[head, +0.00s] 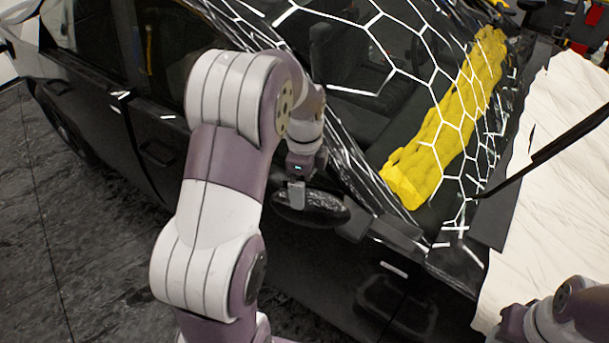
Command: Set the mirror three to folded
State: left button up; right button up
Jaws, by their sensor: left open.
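A black side mirror (312,208) stands out from the side of the black car, below the corner of the windscreen. Its dark speckled surface faces up toward me. My left arm reaches up from the bottom of the head view, and my left gripper (297,195) points down at the mirror's upper edge. The gripper is open. It overlaps the mirror in the picture, and I cannot tell whether it touches it. Part of my right arm shows at the bottom right corner, but its gripper is out of view.
The car's windscreen (375,95) reflects bright hexagonal lights. Dark tiled floor (70,240) is free at the left.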

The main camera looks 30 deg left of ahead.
pick_arm(q)
notch_tip(320, 180, up, 4)
jog(key=shift+r+p, duration=0.25)
jog(key=shift+p, duration=0.2)
